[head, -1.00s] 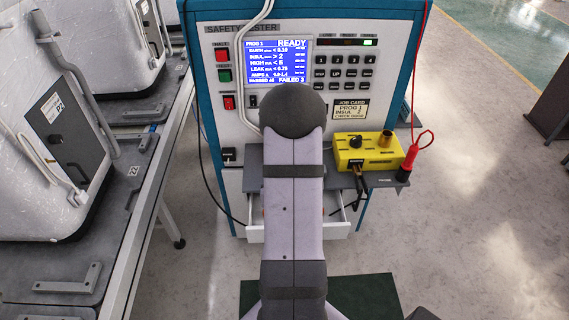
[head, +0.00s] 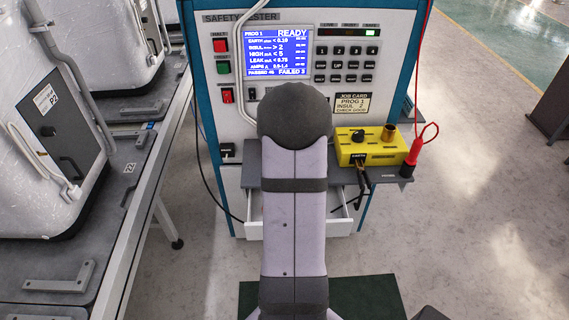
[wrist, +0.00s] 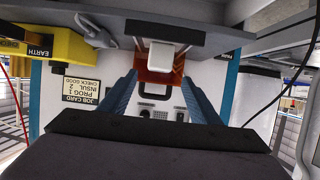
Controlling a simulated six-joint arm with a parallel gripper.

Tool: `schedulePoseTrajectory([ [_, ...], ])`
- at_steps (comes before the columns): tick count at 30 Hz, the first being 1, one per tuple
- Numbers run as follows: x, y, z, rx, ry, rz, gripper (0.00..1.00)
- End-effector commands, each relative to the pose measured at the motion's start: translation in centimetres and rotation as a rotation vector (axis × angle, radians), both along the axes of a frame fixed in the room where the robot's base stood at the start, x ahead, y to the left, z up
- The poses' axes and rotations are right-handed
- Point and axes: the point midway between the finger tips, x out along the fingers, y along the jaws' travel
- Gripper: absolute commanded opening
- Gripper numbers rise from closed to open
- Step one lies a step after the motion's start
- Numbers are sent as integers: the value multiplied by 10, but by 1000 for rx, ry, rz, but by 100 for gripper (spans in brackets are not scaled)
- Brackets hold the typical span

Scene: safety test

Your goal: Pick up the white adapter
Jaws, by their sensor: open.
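A small white block, likely the white adapter (wrist: 160,56), shows at the top centre of the wrist view, against a grey surface with an orange part (wrist: 160,78) around its lower side. My gripper (wrist: 157,85) is open, with its two blue fingers spread left and right below the block in the picture. Nothing is between the fingertips that I can see as held. I cannot tell how far the block is from them. In the head view my own arm hides the adapter and the gripper.
The safety tester (head: 230,110) stands ahead, with a grey shelf (head: 395,178) and an open white drawer (head: 340,228) below. A yellow box (head: 365,153) and a red probe (head: 413,150) with its cable are right of my arm. A bench (head: 110,245) is at left.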

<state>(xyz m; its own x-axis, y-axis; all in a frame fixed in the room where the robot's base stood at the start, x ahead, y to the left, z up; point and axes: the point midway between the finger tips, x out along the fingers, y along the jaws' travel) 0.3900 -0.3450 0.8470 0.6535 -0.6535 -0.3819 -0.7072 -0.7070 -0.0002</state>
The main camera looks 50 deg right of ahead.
Motion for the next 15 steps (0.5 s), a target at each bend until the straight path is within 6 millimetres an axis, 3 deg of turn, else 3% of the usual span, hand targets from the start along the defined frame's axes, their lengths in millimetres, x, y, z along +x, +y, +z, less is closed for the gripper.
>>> schedulePoseTrajectory([
  [15,29,-31,-19,1,1,0,57],
])
